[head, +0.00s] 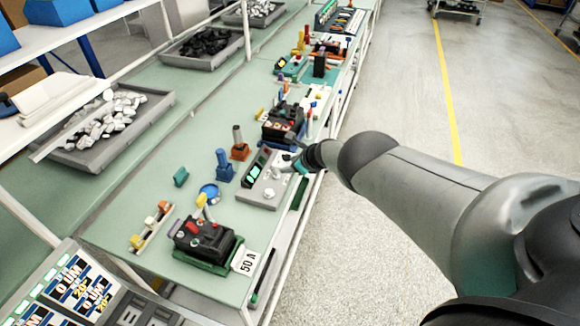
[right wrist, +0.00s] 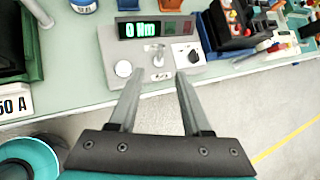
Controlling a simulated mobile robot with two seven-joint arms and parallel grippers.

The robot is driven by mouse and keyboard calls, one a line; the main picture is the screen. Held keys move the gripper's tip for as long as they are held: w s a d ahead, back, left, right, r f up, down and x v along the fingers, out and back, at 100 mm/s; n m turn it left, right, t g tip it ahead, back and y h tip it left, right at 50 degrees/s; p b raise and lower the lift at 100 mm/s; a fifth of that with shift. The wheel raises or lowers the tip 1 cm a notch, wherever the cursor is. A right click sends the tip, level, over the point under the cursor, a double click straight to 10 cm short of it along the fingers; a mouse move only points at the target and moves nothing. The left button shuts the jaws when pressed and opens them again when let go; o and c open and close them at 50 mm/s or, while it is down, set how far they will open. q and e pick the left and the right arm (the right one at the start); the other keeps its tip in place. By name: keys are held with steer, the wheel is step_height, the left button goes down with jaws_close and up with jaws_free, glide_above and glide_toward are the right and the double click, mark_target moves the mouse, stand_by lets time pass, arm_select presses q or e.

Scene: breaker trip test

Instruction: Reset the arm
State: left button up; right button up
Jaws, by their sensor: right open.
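My right gripper (head: 292,161) reaches in from the right over the table's front edge, at the grey tester box (head: 262,193). In the right wrist view its two fingers (right wrist: 159,74) are open, with nothing between them. The tester box (right wrist: 113,71) lies just beyond the fingertips. It has a green display reading "0 Nm" (right wrist: 143,30), a small metal post (right wrist: 158,58), a white round button and a black dial (right wrist: 188,54). Whether the fingers touch the box cannot be told. My left gripper is not in view.
A black breaker (head: 203,236) on a green base stands nearby, with a "50 A" tag (head: 246,261). Another black device (head: 283,122) stands beyond the tester. Blue (head: 223,167) and brown (head: 239,150) tool holders stand left. Grey parts trays (head: 160,99) lie behind.

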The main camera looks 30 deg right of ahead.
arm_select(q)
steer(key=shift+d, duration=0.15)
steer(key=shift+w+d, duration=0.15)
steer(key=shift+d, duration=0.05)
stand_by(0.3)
arm_select(e)
steer(key=s+a+f+n+g+h+b, duration=0.1)
steer(key=s+a+f+n+g+b, duration=0.15)
steer(key=s+f+n+b, duration=0.85)
steer(key=s+a+f+n+g+b, duration=0.15)
steer(key=s+a+f+n, duration=0.3)
steer(key=s+f, duration=1.4)
arm_select(q)
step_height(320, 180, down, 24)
steer(key=b, duration=1.1)
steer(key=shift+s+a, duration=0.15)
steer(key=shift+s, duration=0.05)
arm_select(e)
steer(key=s+a+f+n+g, duration=0.1)
steer(key=s+a+f+n, duration=0.2)
steer(key=s+f+n, duration=0.5)
steer(key=s+a+f+n+g, duration=0.2)
steer(key=s+f+n, duration=0.7)
steer(key=s+f, duration=0.5)
steer(key=s+a, duration=0.1)
steer(key=s, duration=0.2)
steer(key=shift+s+a+f+g, duration=0.3)
steer(key=shift+s+a, duration=0.05)
steer(key=shift+a, duration=0.05)
